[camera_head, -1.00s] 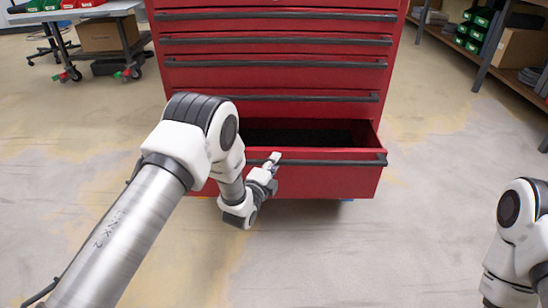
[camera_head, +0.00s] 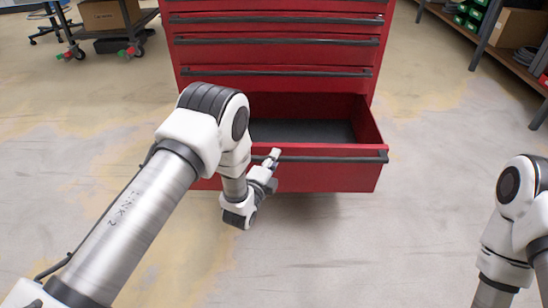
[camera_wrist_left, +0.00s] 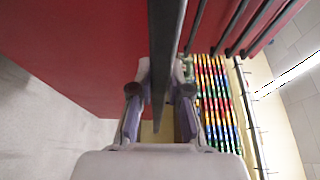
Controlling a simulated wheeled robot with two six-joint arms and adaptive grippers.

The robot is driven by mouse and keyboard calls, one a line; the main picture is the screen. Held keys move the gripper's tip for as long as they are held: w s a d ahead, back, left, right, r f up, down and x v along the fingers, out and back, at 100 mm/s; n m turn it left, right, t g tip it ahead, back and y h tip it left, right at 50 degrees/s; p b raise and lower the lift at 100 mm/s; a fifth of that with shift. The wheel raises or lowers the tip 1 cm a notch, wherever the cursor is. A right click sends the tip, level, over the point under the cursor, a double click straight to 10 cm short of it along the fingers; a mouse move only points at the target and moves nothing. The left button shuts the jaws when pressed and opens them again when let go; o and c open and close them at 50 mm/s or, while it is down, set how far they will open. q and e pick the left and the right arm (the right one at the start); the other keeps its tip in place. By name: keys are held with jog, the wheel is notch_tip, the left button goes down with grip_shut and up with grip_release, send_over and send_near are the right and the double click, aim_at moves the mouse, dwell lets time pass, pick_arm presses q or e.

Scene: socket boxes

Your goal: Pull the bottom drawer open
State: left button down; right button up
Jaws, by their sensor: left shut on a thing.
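The bottom drawer (camera_head: 330,178) of the red tool cabinet (camera_head: 275,55) stands well open, and its dark inside is empty where I see it. Its long black handle (camera_head: 340,159) runs along the top of the front. My left gripper (camera_head: 272,160) is shut on this handle, left of its middle. In the left wrist view the handle bar (camera_wrist_left: 162,60) passes between the two fingers (camera_wrist_left: 160,105). My left arm hides the drawer's left part. My right arm shows at the right edge, but its gripper is out of view.
The drawers above are closed. A wheeled table with a cardboard box (camera_head: 104,14) stands at the back left. A shelf with green bins (camera_head: 470,14) and a box (camera_head: 522,28) stands at the back right. The floor in front of the drawer is clear.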

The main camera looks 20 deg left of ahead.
pick_arm(q)
jog(key=c, duration=1.1)
grip_release()
jog(key=s+a, duration=0.1)
jog(key=s, duration=1.1)
jog(key=shift+a, duration=0.15)
jog(key=shift+a+f, duration=0.1)
